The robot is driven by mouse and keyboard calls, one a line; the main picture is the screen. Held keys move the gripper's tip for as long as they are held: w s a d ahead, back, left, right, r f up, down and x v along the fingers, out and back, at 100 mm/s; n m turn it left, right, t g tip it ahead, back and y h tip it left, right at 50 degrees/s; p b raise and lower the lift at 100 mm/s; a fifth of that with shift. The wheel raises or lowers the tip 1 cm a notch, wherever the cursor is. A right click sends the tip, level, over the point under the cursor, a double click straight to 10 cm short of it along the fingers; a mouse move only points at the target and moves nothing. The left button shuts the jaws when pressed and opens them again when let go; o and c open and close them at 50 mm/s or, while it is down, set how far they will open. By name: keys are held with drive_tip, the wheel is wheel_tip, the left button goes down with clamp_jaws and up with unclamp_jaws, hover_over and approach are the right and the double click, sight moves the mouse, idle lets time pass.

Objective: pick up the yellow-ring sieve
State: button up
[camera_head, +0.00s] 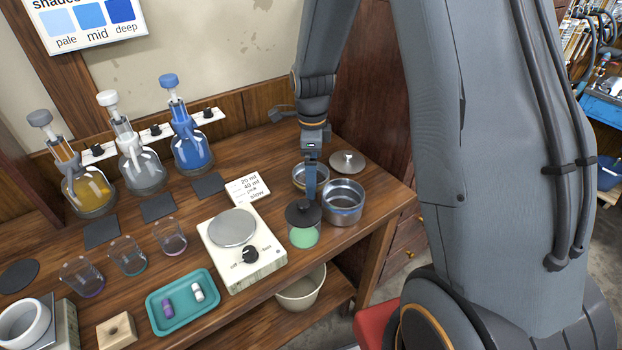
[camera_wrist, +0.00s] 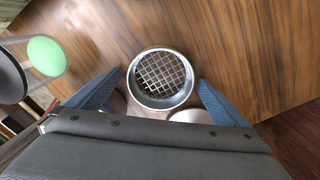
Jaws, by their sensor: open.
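In the wrist view a round metal sieve (camera_wrist: 160,78) with a square mesh lies between and just beyond my gripper's (camera_wrist: 161,82) two blue fingertips. The fingers are spread wide and hold nothing. No yellow shows clearly on this sieve, so its ring colour cannot be told there.
A steel pot (camera_head: 343,206) and a black-lidded jar with green contents (camera_head: 303,236) stand close by. A metal lid (camera_head: 348,162) lies behind the pot. A scale (camera_head: 243,262) and a label card (camera_head: 247,188) are to the left. The bench edge is to the right.

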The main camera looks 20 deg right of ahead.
drive_tip(key=shift+c, duration=0.4)
drive_tip(key=c, duration=1.1)
drive_tip(key=shift+r, duration=0.1)
wheel_tip(320, 180, up, 10)
drive_tip(key=b, duration=0.2)
wheel_tip(320, 180, up, 4)
drive_tip(key=p, duration=0.3)
